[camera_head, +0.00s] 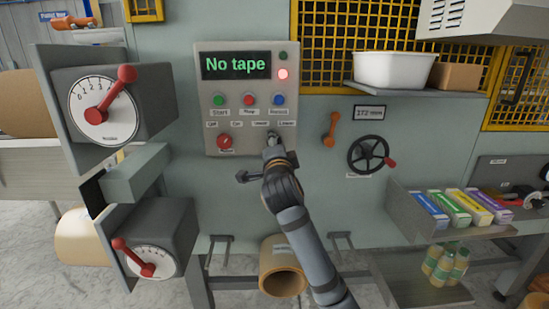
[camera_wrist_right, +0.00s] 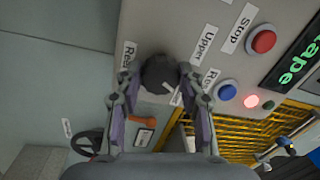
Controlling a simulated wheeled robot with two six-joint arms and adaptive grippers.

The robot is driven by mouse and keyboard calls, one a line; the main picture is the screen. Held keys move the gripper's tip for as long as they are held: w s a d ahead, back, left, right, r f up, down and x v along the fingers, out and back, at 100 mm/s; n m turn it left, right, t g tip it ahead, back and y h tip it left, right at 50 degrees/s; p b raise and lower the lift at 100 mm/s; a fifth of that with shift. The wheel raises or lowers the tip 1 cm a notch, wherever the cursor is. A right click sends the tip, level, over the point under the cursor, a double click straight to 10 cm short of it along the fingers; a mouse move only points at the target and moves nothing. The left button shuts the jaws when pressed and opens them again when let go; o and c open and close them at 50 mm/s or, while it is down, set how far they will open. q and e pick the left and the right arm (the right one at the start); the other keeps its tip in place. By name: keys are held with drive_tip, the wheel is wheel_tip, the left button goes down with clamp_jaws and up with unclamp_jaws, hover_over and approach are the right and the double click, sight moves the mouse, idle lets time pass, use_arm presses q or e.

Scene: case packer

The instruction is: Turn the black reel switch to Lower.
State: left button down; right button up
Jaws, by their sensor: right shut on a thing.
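The black reel switch (camera_wrist_right: 158,72) sits low on the grey control panel (camera_head: 242,97), near labels reading "Reel" and "Upper" in the right wrist view. In the head view it is mostly hidden by my gripper, under the "Lower" label (camera_head: 286,124). My right gripper (camera_head: 271,143) is at the switch, with its two fingers on either side of it, shut on it. I cannot tell exactly where the switch points. My left gripper is out of view.
The panel's display (camera_head: 235,65) reads "No tape" and a red lamp (camera_head: 283,74) glows. Green, red and blue buttons (camera_head: 278,99) are above the switch; a red knob (camera_head: 225,141) is to its left. An orange lever (camera_head: 329,129) and black handwheel (camera_head: 368,154) are to the right.

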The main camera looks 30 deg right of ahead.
drive_tip(key=shift+m+b, duration=1.2)
drive_tip(key=o, duration=1.2)
drive_tip(key=shift+c, duration=0.2)
drive_tip(key=v, duration=0.7)
drive_tip(key=shift+s+a, duration=0.15)
